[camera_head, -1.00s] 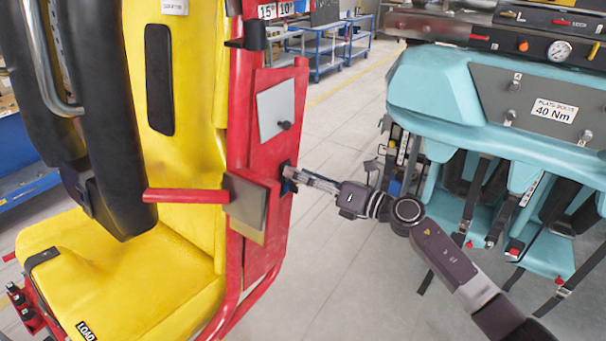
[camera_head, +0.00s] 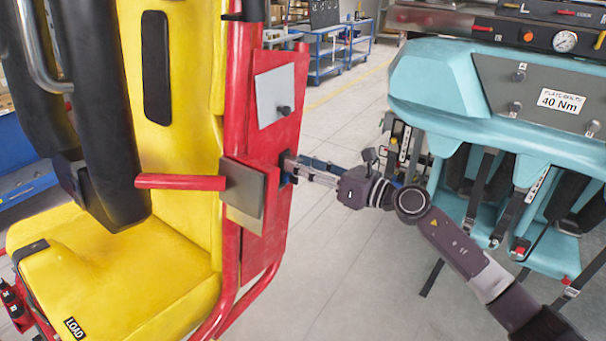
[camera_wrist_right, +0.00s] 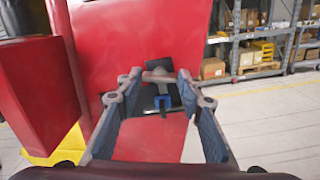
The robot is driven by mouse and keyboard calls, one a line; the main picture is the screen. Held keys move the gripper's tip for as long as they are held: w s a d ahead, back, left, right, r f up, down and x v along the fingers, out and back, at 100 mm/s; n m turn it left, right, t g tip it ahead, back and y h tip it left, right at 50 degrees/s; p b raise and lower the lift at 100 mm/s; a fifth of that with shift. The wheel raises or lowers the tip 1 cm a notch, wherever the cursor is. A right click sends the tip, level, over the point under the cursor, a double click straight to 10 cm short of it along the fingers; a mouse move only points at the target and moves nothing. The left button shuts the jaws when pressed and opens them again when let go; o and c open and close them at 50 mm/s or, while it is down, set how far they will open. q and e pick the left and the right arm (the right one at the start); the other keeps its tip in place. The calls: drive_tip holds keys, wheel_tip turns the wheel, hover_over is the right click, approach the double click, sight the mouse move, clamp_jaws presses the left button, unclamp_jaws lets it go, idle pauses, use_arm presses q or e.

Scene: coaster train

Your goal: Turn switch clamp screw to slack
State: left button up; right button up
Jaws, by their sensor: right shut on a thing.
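The switch clamp screw (camera_wrist_right: 158,76), a grey T-shaped handle, stands out from a dark plate on the red panel (camera_head: 262,150). A blue part (camera_wrist_right: 162,102) shows just below its crossbar. My right gripper (camera_head: 290,165) reaches the right edge of the panel from the right. In the right wrist view, its fingers (camera_wrist_right: 158,82) lie on both sides of the crossbar and are shut on it. In the head view the fingers hide the screw, and how far it is turned cannot be told. My left gripper is not in view.
A grey plate (camera_head: 244,192) and a red bar (camera_head: 180,182) stick out left of my gripper, near the yellow seat (camera_head: 120,280). A pale plate with a dark knob (camera_head: 283,110) sits above. A turquoise seat unit (camera_head: 440,90) stands right.

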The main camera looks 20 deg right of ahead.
idle(0.3)
drive_tip(key=o, duration=1.2)
drive_tip(key=shift+c, duration=0.2)
drive_tip(key=shift+d, duration=0.1)
drive_tip(key=v, duration=1.2)
